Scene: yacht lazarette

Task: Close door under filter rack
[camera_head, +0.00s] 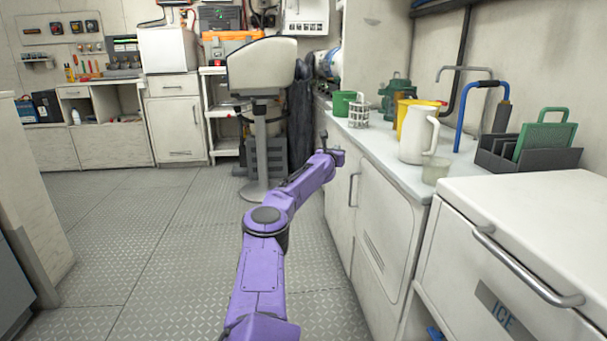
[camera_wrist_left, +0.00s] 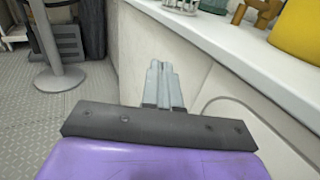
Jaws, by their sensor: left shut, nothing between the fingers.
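My left gripper (camera_head: 323,138) is at the far end of my purple arm, beside the white cabinet fronts under the counter. In the left wrist view its two grey fingers (camera_wrist_left: 163,82) are together with nothing between them, in front of a pale cabinet front (camera_wrist_left: 190,75). A cabinet door (camera_head: 341,200) with a vertical handle (camera_head: 353,190) is below the counter and looks about flush; a small gap cannot be ruled out. Beside it is a vented panel (camera_head: 382,235). A dark rack (camera_head: 500,158) holding a green panel (camera_head: 543,138) stands on the counter; I cannot tell whether it is the filter rack.
The counter (camera_head: 378,145) carries a white pitcher (camera_head: 417,136), a green cup (camera_head: 342,104) and a wire basket (camera_head: 359,112). A white ice chest (camera_head: 530,215) is at the near right. A pedestal seat (camera_head: 262,70) stands ahead. The metal floor (camera_head: 150,240) at left is clear.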

